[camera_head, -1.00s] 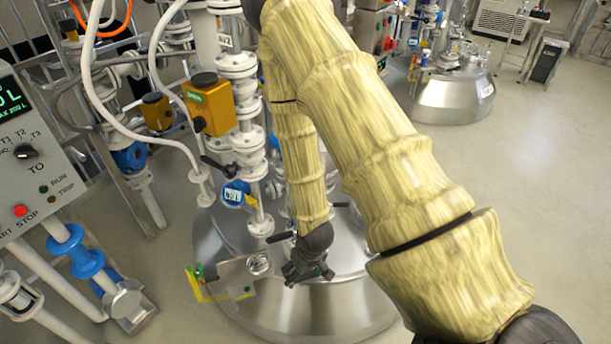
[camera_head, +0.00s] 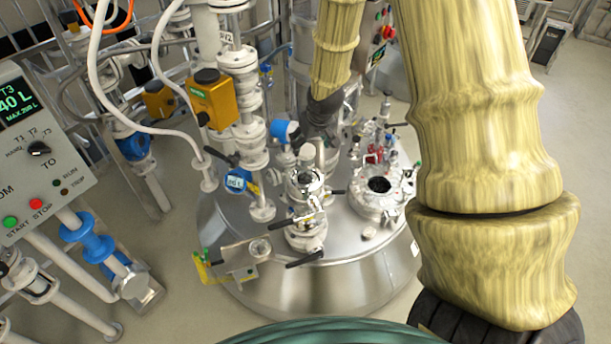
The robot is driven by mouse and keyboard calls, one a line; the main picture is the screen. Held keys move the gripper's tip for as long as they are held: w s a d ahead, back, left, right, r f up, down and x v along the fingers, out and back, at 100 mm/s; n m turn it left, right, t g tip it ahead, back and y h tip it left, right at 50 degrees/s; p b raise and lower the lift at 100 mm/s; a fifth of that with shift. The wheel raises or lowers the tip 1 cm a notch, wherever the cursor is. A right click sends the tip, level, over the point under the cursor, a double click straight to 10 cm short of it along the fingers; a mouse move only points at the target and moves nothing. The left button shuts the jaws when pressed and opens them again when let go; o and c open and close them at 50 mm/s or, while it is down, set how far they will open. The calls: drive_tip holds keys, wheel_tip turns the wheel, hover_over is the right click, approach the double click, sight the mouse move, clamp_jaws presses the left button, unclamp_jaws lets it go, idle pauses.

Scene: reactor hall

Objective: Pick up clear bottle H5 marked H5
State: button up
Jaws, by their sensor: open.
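I cannot make out clear bottle H5 or its mark. A cluster of small items (camera_head: 378,152), some of them red, stands at the back right of the steel vessel's lid; none can be read as H5. My gripper (camera_head: 322,122) is a dark shape at the end of my yellow-sleeved arm, over the back of the lid. It is open; its fingers are hard to make out against the fittings, and I see nothing held.
The steel vessel (camera_head: 290,290) carries a valve stack (camera_head: 305,212) and a round open port (camera_head: 379,185). White piping with a yellow box (camera_head: 210,103) rises at its left. A control panel (camera_head: 38,150) stands far left.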

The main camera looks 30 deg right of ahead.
sight(307, 152)
drive_tip(key=shift+p+x, duration=0.6)
drive_tip(key=shift+x, duration=1.9)
drive_tip(key=shift+a+p+x, duration=0.2)
drive_tip(key=shift+p+x, duration=1.1)
drive_tip(key=shift+x, duration=1.35)
drive_tip(key=shift+s, duration=0.1)
drive_tip(key=c, duration=1.5)
